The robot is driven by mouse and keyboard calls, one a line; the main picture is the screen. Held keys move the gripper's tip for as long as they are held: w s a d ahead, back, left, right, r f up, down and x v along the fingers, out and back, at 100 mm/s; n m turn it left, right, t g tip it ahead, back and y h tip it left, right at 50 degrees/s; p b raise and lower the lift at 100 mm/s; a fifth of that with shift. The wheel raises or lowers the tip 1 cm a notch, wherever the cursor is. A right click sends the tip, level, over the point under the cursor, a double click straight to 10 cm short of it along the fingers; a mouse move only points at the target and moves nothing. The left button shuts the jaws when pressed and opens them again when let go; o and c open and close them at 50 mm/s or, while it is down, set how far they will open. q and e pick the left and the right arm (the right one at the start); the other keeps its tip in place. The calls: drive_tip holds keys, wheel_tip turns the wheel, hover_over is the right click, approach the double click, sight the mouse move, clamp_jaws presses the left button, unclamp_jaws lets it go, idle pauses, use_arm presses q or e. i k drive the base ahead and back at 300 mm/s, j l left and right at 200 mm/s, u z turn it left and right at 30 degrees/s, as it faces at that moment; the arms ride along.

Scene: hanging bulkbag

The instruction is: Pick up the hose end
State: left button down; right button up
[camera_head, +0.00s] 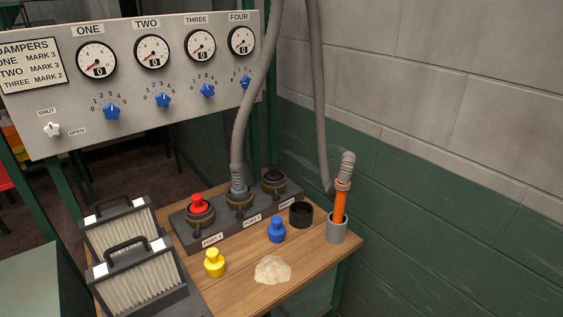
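A thick grey hose (245,110) comes down from the top of the picture. Its ribbed lower end (238,178) sits upright in the middle port of the dark port block (212,231), the one labelled PORT 2. A second grey hose (320,110) hangs down on the right and passes behind the table edge. An orange tube with a ribbed grey bent top (341,200) stands in a grey cup (337,231) at the table's right corner. I cannot tell whether the second hose joins it. Neither of my grippers is in view.
A red plug (199,206) and a black plug (273,181) sit in the outer ports. On the wooden table (234,290) are yellow (214,263) and blue (277,230) plugs, a black cup (301,214), pale powder (272,270) and filters (138,277). A gauge panel (130,85) stands behind.

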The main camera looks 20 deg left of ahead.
sight(238, 189)
drive_tip(key=l+u, duration=0.15)
drive_tip(key=u, duration=0.25)
drive_tip(key=k+l+u, duration=0.1)
drive_tip(key=u, duration=0.25)
drive_tip(key=k+l+u, duration=0.15)
drive_tip(key=u, duration=0.25)
